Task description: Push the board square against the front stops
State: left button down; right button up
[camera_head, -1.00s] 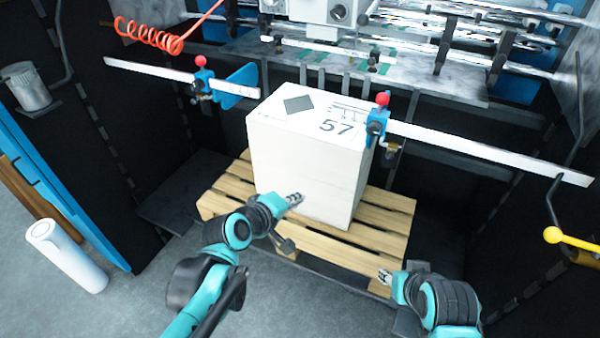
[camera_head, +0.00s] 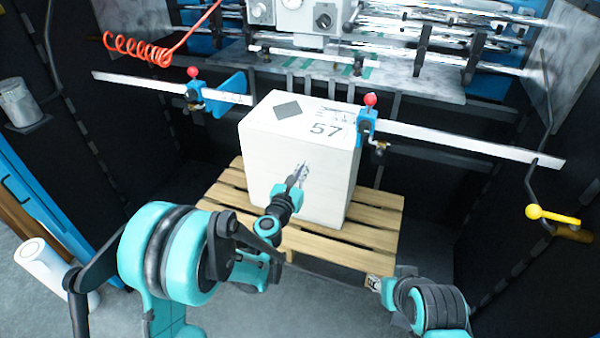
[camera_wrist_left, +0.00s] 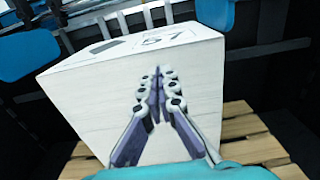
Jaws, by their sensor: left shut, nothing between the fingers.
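The board stack (camera_head: 262,158) is a white block with "57" and a dark diamond printed on its top. It sits on a wooden pallet (camera_head: 375,235). Two blue stops with red knobs, one left (camera_head: 193,92) and one right (camera_head: 367,125), sit on a ruled bar behind the block's front part. My left gripper (camera_head: 302,170) is shut and empty, its fingertips at the block's near face. The left wrist view shows the closed fingers (camera_wrist_left: 159,85) in front of that face; contact cannot be told. My right gripper (camera_head: 373,283) is low by the pallet's near right corner, its fingers too small to judge.
The ruled bar (camera_head: 460,141) runs across behind the block. A machine with shiny rollers (camera_head: 450,40) stands at the back. A coiled red hose (camera_head: 137,48) hangs upper left. A white roll (camera_head: 45,262) stands on the floor at left. A yellow-knobbed lever (camera_head: 535,212) is at right.

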pick_arm(q)
jog(key=p+x, duration=0.1)
jog(key=x, duration=0.6)
jog(key=shift+w, duration=0.25)
jog(key=shift+x, duration=1.15)
jog(key=shift+w+d, duration=0.1)
jog(key=shift+w, duration=0.05)
jog(key=shift+w+d, duration=0.15)
jog(key=shift+w, duration=0.2)
jog(key=b, duration=0.2)
send_near(317, 143)
jog(key=shift+w+f, duration=0.15)
jog(key=shift+w, duration=0.2)
